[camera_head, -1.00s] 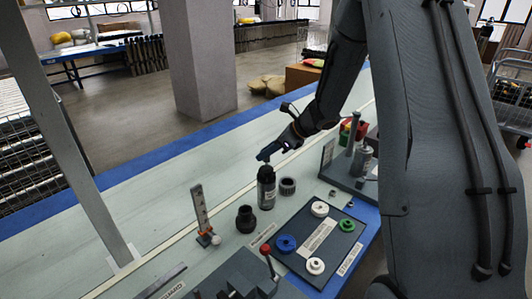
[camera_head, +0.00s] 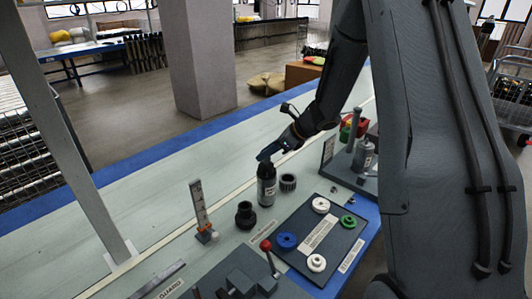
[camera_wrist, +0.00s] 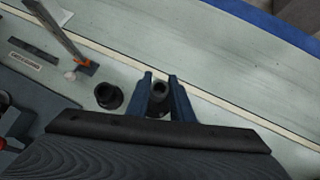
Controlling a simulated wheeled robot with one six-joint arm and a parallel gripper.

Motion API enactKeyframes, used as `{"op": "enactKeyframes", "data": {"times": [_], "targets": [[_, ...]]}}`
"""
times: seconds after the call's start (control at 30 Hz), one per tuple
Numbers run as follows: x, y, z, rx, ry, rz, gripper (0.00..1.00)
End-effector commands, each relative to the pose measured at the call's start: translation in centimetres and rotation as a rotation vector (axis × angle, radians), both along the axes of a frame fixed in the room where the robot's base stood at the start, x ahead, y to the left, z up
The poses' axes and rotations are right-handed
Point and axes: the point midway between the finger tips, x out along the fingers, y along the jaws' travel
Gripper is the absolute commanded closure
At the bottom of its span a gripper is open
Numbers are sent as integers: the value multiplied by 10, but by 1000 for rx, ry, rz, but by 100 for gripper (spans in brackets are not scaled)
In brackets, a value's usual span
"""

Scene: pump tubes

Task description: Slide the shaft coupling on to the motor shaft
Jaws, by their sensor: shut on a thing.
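The shaft coupling (camera_wrist: 160,89) looks to be the dark round piece with a hole, held between the blue fingers of my gripper (camera_wrist: 160,79) in the wrist view. In the head view, my gripper (camera_head: 266,154) is at the black top of an upright, labelled dark-grey cylinder (camera_head: 266,191), which looks like the motor. The coupling is in line with this cylinder, at its top. The motor shaft is hidden, and I cannot tell how far the coupling sits over it.
A black stepped piece (camera_head: 245,216) and a ribbed dark ring (camera_head: 288,183) stand close by. A tray (camera_head: 300,262) with white, blue and green discs is in front. A ruler stand (camera_head: 199,208) is at left; another stand (camera_head: 363,160) is at right. The bench behind is clear.

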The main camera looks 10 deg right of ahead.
Motion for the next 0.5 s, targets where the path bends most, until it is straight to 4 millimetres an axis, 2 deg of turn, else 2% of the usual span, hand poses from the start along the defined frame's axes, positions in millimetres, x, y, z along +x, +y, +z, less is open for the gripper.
{"op": "enactKeyframes", "data": {"times": [0.17, 0.2, 0.33, 0.5], "targets": [[0, 0, -5, 0, 0, 0, 100], [0, 0, -5, 0, 0, 0, 78], [0, 0, -4, 0, 0, 0, 58], [0, 0, -4, 0, 0, 0, 58]]}}
